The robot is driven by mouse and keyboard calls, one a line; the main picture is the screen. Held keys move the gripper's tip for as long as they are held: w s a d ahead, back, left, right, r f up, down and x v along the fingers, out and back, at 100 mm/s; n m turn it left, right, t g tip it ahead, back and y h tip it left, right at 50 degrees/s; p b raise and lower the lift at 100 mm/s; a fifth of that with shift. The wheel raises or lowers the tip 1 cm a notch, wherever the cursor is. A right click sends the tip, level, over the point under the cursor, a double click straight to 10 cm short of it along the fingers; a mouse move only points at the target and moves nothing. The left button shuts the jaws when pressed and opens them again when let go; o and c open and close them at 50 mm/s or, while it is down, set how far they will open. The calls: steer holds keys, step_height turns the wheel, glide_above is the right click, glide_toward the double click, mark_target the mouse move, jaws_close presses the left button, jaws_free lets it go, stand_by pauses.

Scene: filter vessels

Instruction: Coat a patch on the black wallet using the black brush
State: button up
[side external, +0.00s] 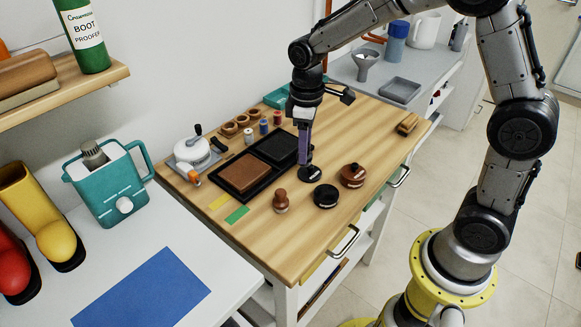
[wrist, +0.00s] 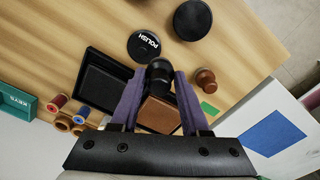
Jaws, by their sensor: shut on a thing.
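My gripper (side external: 304,160) is shut on the black brush (wrist: 159,72), whose dark rounded body shows between the purple fingertips in the wrist view. In the side view the fingers point down above the table, near the tray's right end, and largely hide the brush. The black wallet (side external: 279,147) lies flat in the far compartment of the black tray (side external: 238,199); it also shows left of the fingers in the wrist view (wrist: 101,88). The brown wallet (side external: 243,172) lies in the near compartment, partly behind the fingers in the wrist view. I cannot make out any coated patch.
A black polish lid (side external: 311,175) lies below the gripper, close to a round black tin (side external: 326,196) and a brown tin (side external: 352,175). A brown brush (side external: 281,203) stands near the front edge.

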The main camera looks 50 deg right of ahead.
steer(key=w+m, duration=0.1)
steer(key=w+f+m, duration=0.1)
steer(key=m, duration=0.1)
steer(key=w+m, duration=0.1)
steer(key=m, duration=0.1)
steer(key=shift+w+d+f, duration=0.1)
steer(key=shift+d+f, duration=0.25)
steer(key=w+d+r, duration=0.5)
steer(key=w+d, duration=0.5)
steer(key=shift+w+a+f, duration=0.1)
steer(key=shift+f, duration=3.55)
steer(key=shift+a+f, duration=0.25)
steer(key=shift+a, duration=5)
steer(key=shift+s, duration=0.25)
steer(key=shift+s+d, duration=0.1)
steer(key=shift+s, duration=0.15)
steer(key=shift+d, duration=5.25)
steer(key=shift+s+a, duration=0.45)
steer(key=shift+a, duration=5)
step_height(320, 180, up, 8)
